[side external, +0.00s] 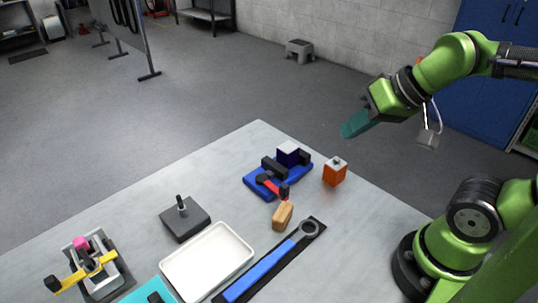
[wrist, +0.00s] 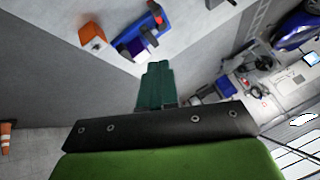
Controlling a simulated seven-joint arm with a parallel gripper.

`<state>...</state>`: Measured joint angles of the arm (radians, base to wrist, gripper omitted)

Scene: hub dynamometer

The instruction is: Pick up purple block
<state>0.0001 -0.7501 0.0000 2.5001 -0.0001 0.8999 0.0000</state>
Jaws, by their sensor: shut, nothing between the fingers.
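The purple block (side external: 288,155) is a dark cube with a pale top. It sits at the back of a blue fixture (side external: 262,185) with black clamp parts and a red handle, near the table's far corner. In the wrist view the purple block (wrist: 137,46) shows small near the top, in the blue fixture (wrist: 130,30). My gripper (side external: 346,130) has teal fingers, shut and empty. It is raised well above the table, to the right of the block and apart from it. In the wrist view my gripper (wrist: 156,66) points up the picture with its fingers together.
An orange block (side external: 335,173) stands just right of the fixture. A wooden block (side external: 283,216), a blue-handled wrench (side external: 262,268), a white tray (side external: 207,262), a grey block with a post (side external: 185,218) and a yellow-handled clamp (side external: 92,262) occupy the table. Bare table (side external: 225,160) lies left of the fixture.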

